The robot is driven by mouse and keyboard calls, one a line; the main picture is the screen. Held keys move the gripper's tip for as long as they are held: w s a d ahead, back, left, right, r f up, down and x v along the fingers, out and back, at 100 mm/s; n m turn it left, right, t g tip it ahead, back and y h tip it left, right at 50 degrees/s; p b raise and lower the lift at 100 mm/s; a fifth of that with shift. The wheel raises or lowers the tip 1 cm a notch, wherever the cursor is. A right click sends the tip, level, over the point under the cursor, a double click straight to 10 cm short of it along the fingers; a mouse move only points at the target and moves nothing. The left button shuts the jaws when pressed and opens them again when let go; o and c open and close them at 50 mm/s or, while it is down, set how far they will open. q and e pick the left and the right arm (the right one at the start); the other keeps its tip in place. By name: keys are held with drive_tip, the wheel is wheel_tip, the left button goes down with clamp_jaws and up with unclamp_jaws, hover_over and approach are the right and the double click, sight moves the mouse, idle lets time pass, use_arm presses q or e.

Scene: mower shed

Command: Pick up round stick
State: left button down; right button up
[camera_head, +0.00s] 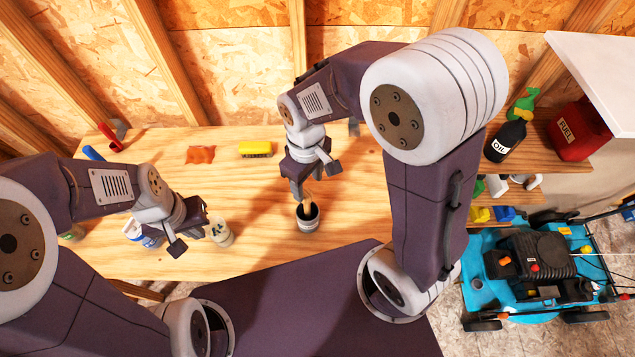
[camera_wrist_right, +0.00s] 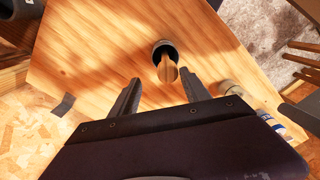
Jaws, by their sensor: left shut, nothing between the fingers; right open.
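A dark cup (camera_head: 307,222) stands upright on the wooden workbench, with light wooden sticks (camera_head: 309,208) leaning out of it. In the right wrist view, a stick with a rounded end (camera_wrist_right: 167,72) rises from the cup (camera_wrist_right: 158,47) towards the camera. My right gripper (camera_head: 298,192) is open and empty just above the cup. In its wrist view the two fingers (camera_wrist_right: 160,80) are apart, with the stick's rounded end in the gap between their tips.
A shelf with an oil bottle (camera_head: 505,139) and a blue mower (camera_head: 540,270) are at right.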

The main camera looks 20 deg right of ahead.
sight(305, 194)
drive_tip(key=shift+a+f, duration=0.4)
drive_tip(key=shift+a, duration=0.3)
drive_tip(key=shift+s+d+f, duration=0.1)
drive_tip(key=shift+s+f, duration=0.25)
drive_tip(key=shift+f, duration=0.2)
drive_tip(key=shift+s+f, duration=0.35)
drive_tip(key=shift+f, duration=0.2)
drive_tip(key=shift+w+d+f, duration=0.1)
drive_tip(key=shift+d+f, duration=0.1)
drive_tip(key=shift+f, duration=0.05)
drive_tip(key=shift+w+f, duration=0.2)
drive_tip(key=f, duration=0.4)
drive_tip(key=shift+s+a+b, duration=0.15)
drive_tip(key=shift+s+b, duration=0.1)
drive_tip(key=shift+b, duration=0.1)
drive_tip(key=shift+f, duration=0.45)
drive_tip(key=shift+c, duration=0.8)
use_arm(q)
drive_tip(key=shift+s+a+f, duration=0.3)
drive_tip(key=shift+s+a, duration=0.05)
drive_tip(key=shift+a, duration=0.15)
use_arm(e)
clamp_jaws()
